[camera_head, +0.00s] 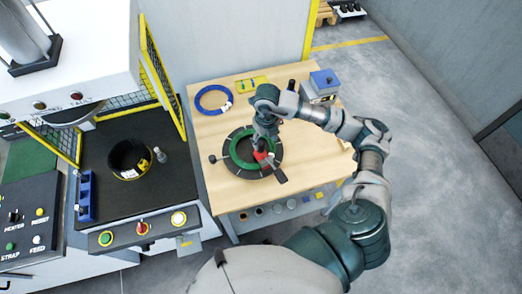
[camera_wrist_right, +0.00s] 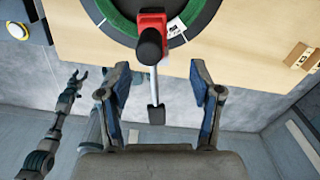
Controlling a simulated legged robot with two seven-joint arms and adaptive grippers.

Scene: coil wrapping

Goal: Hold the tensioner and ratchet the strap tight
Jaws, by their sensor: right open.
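The red tensioner (camera_head: 262,156) sits on the near side of a green-wrapped coil (camera_head: 236,147) on a dark round turntable (camera_head: 222,174). In the right wrist view the tensioner (camera_wrist_right: 151,20) shows a black knob and a grey lever with a black end (camera_wrist_right: 156,115). My right gripper (camera_wrist_right: 160,92) is open; its blue-lined fingers stand on either side of the lever, apart from it, holding nothing. In the head view the right gripper (camera_head: 263,132) is above the tensioner, partly hidden by my arm. My left gripper (camera_wrist_right: 77,80) shows only in the right wrist view, away from the table, fingers apart.
The wooden table (camera_head: 206,130) also holds a blue ring (camera_head: 213,99), a yellow item (camera_head: 251,84) and a blue-topped grey box (camera_head: 324,80). A machine with a dark coil (camera_head: 129,158) and control panels stands at left. Floor is clear at right.

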